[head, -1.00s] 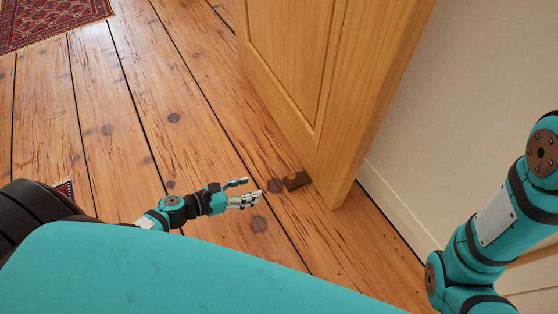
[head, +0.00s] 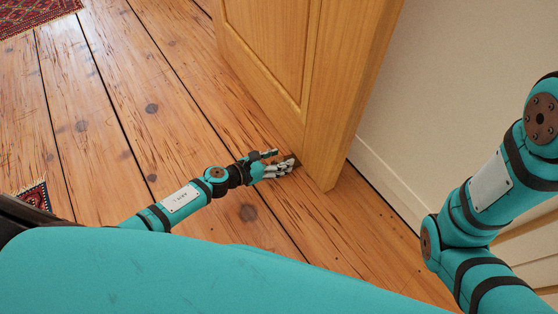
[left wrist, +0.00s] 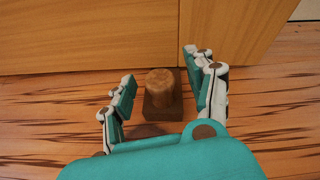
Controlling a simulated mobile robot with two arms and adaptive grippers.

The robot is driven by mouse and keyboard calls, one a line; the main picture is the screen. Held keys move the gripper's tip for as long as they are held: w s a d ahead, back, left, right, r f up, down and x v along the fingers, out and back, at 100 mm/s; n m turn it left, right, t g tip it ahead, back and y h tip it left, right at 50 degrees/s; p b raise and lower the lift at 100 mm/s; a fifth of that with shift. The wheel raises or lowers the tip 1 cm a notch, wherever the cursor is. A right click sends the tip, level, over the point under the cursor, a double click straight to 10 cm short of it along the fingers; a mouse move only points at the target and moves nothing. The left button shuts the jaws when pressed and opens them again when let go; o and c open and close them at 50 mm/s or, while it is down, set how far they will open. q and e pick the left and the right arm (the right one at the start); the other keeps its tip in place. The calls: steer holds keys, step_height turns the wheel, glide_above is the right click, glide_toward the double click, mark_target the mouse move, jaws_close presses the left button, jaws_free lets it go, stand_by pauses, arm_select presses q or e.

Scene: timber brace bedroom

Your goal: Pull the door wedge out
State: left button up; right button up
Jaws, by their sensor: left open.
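The door wedge (left wrist: 163,103) is a dark brown wooden block with a rounded knob on top. In the left wrist view it lies on the floor against the bottom of the wooden door (left wrist: 95,35). My left gripper (left wrist: 160,72) is open, with its fingers on both sides of the wedge and a visible gap on each side. In the head view my left gripper (head: 279,164) is low by the bottom edge of the door (head: 335,95) and hides most of the wedge. My right gripper is out of view.
The plank floor (head: 105,120) is clear to the left of the door. A cream wall with a white skirting board (head: 385,180) runs behind the door to the right. A patterned red rug (head: 30,15) lies at the upper left, and another rug piece (head: 33,198) shows at the left.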

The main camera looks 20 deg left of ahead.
arm_select(q)
steer(key=shift+c, duration=0.4)
jaws_close()
steer(key=c, duration=0.8)
jaws_free()
jaws_close()
steer(key=shift+f, duration=0.1)
steer(key=shift+s+a+b, duration=0.5)
steer(key=shift+s+a, duration=1.35)
steer(key=shift+s, duration=0.2)
steer(key=shift+s+a+f+b, duration=0.1)
steer(key=shift+s+a+b, duration=0.45)
steer(key=shift+s+a, duration=1)
steer(key=shift+s+a+b, duration=0.55)
steer(key=shift+s+a, duration=0.75)
steer(key=shift+s, duration=0.3)
